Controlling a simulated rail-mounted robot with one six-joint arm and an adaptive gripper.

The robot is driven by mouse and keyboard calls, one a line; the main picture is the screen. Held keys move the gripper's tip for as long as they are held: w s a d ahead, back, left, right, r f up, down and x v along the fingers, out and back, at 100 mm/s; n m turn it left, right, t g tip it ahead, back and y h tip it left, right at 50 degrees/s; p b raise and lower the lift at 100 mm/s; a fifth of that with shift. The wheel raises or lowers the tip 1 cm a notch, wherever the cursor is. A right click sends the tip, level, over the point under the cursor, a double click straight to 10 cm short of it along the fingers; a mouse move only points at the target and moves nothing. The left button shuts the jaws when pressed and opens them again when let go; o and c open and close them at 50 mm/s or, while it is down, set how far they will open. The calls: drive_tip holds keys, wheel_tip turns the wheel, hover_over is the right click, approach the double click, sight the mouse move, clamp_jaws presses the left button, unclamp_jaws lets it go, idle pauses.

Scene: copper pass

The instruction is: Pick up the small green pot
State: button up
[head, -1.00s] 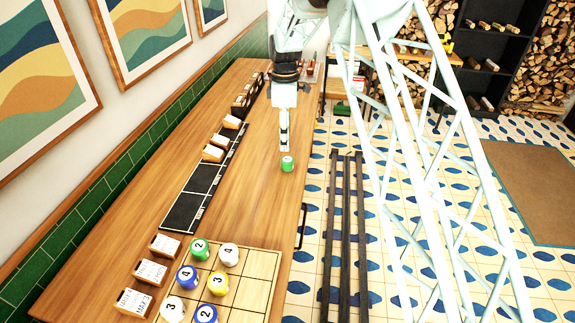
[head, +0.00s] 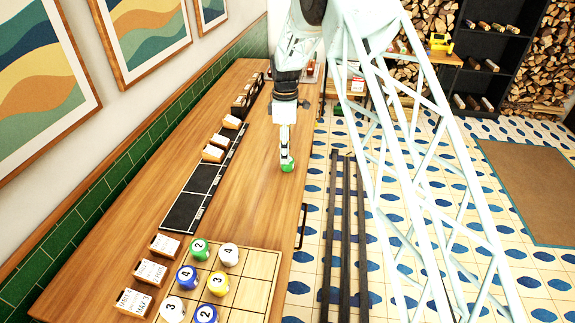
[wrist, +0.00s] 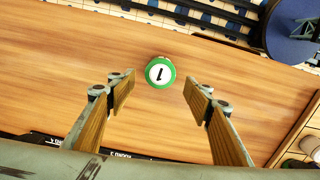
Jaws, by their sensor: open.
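The small green pot (head: 287,168) stands on the wooden counter (head: 245,180), near its right edge. In the wrist view its round green top with a white disc and a "1" (wrist: 160,72) shows just beyond the fingertips, roughly centred between them. My gripper (head: 286,160) is above the pot in the head view and partly hides it. In the wrist view my gripper (wrist: 158,88) is open, one finger on each side, with clear gaps to the pot. I cannot tell the exact height of the fingertips over the counter.
A wooden grid board (head: 262,262) with several numbered pots stands at the front. A black strip with compartments (head: 183,211) and white-labelled blocks (head: 213,153) lie to the left. The counter around the green pot is clear. A rail runs along the tiled floor at the right.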

drive_tip(key=shift+d+f, duration=0.15)
drive_tip(key=shift+f, duration=1.15)
drive_tip(key=shift+d+f, duration=0.15)
drive_tip(key=shift+f, duration=1.1)
drive_tip(key=shift+c, duration=0.4)
drive_tip(key=c, duration=0.9)
drive_tip(key=shift+c, duration=0.2)
drive_tip(key=shift+r, duration=0.1)
drive_tip(key=shift+r, duration=1.5)
drive_tip(key=shift+s+r, duration=0.1)
drive_tip(key=shift+r, duration=0.1)
drive_tip(key=s+d, duration=0.1)
drive_tip(key=s, duration=0.4)
drive_tip(key=s+d+r, duration=0.1)
drive_tip(key=s+d, duration=0.1)
drive_tip(key=s, duration=0.3)
drive_tip(key=s+d, duration=0.1)
drive_tip(key=s, duration=0.4)
drive_tip(key=shift+d+r+b, duration=0.2)
drive_tip(key=shift+b, duration=0.1)
